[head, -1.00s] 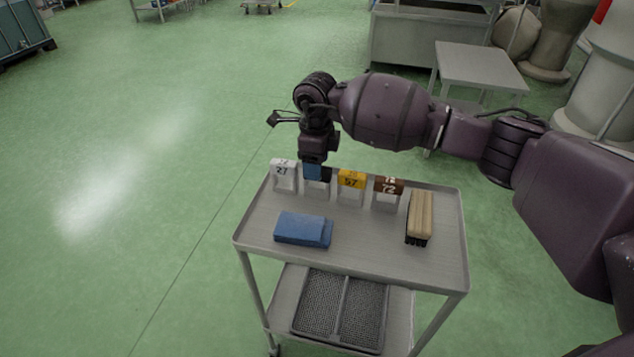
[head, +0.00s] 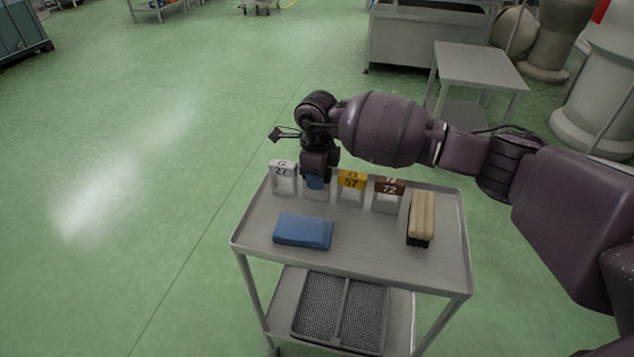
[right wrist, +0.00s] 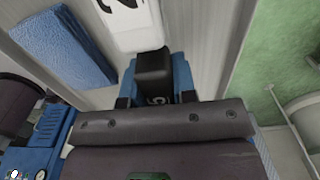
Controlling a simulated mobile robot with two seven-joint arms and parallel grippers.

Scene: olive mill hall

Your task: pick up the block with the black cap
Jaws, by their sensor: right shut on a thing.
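My right gripper (head: 316,182) is down at the back row of blocks on the cart top, over the second place from the left. It is shut on the block with the black cap (right wrist: 153,70). In the right wrist view the cap sits between the blue fingertips, with part of a pale number showing. In the head view the gripper hides the cap, and only the block's pale lower body (head: 316,195) shows below. The block appears to stand upright on the cart. My left gripper is in neither view.
Beside it stand a white-capped block (head: 283,178) on the left, a yellow-capped block (head: 351,187) and a brown-capped block (head: 388,195) on the right. A folded blue cloth (head: 302,231) and a wooden brush (head: 421,216) lie nearer on the cart (head: 365,248).

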